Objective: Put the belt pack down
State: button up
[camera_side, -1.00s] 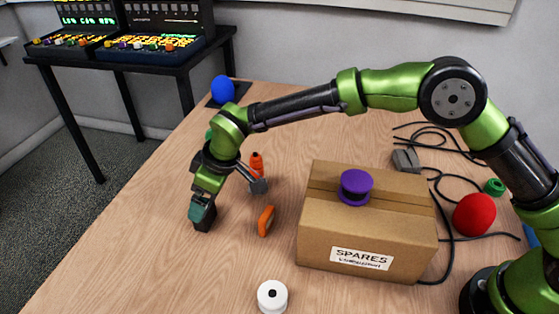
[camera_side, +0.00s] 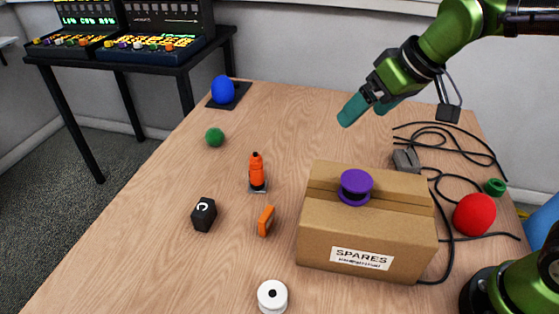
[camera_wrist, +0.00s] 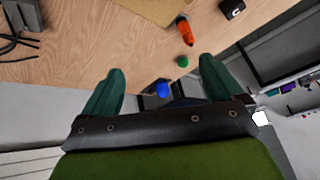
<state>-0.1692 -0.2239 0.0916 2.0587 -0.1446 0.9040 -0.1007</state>
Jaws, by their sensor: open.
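The belt pack (camera_side: 204,215), a small black box with a white mark on its top, stands on the wooden table at the left in the side view. It also shows at the top right of the wrist view (camera_wrist: 232,8). My gripper (camera_side: 366,112) is raised above the back of the table, well away from the belt pack. Its teal fingers are apart with nothing between them, as the wrist view (camera_wrist: 160,88) also shows.
A cardboard SPARES box (camera_side: 325,228) bears a purple spool (camera_side: 356,187). An orange bottle (camera_side: 257,172), an orange block (camera_side: 266,220), a white spool (camera_side: 272,296), a green ball (camera_side: 214,137), a blue ball (camera_side: 222,89) and a red ball (camera_side: 474,214) stand around. Black cables (camera_side: 440,137) lie right.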

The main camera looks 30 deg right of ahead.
jog(key=s+d+f+m+t, duration=0.1)
jog(key=s+d+f+m, duration=0.1)
jog(key=s+d+m, duration=0.2)
jog(key=s+d, duration=0.3)
jog(key=s, duration=0.4)
jog(key=shift+s+d+f+m, duration=0.2)
jog(key=shift+s+d+m, duration=0.1)
jog(key=shift+m, duration=0.1)
